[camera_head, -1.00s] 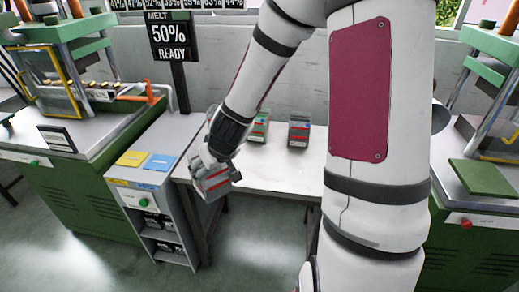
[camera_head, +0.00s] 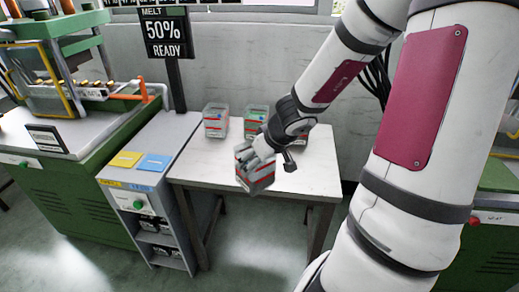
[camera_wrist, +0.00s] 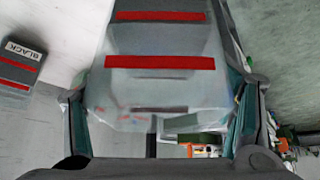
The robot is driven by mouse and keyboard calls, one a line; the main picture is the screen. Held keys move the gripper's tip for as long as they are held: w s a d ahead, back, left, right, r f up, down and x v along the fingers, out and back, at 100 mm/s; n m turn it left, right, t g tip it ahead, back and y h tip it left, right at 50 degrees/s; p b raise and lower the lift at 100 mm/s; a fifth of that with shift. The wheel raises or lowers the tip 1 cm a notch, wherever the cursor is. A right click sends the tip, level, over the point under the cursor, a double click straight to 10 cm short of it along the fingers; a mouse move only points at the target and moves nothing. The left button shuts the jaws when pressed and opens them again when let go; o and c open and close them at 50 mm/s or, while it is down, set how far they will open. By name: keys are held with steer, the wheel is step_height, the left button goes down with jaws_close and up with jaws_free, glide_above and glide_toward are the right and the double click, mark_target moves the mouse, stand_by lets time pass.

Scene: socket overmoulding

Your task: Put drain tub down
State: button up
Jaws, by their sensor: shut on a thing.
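My gripper (camera_head: 257,158) is shut on a translucent tub with red bands, the drain tub (camera_head: 257,181). It is held slightly tilted at the table's front edge, and I cannot tell whether its bottom touches anything. In the wrist view the drain tub (camera_wrist: 160,62) fills the middle between the two fingers (camera_wrist: 160,115). Any label on it is hidden. The white table (camera_head: 205,172) stands below and behind it.
Two similar tubs stand at the back of the table, one at left (camera_head: 215,121) and one with green contents (camera_head: 256,118). Another is mostly behind my arm. A tub labelled BLACK (camera_wrist: 20,66) shows in the wrist view. A grey cabinet (camera_head: 150,190) adjoins the table's left.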

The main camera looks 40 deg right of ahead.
steer(key=shift+s+d+f+b, duration=0.1)
steer(key=shift+s+d+b, duration=0.1)
steer(key=shift+s+d, duration=0.3)
steer(key=shift+s+d+f+b, duration=0.1)
steer(key=shift+s+d+b, duration=0.15)
steer(key=shift+d, duration=0.45)
steer(key=s+d+b, duration=0.5)
steer(key=s+d, duration=0.6)
steer(key=s, duration=0.3)
steer(key=w+d+f+p, duration=0.1)
steer(key=w+d+f, duration=0.4)
steer(key=w+d, duration=0.3)
steer(key=shift+w+d+f, duration=0.35)
steer(key=shift+w, duration=1.65)
steer(key=shift+f, duration=0.15)
steer(key=o, duration=1.9)
steer(key=shift+r, duration=0.2)
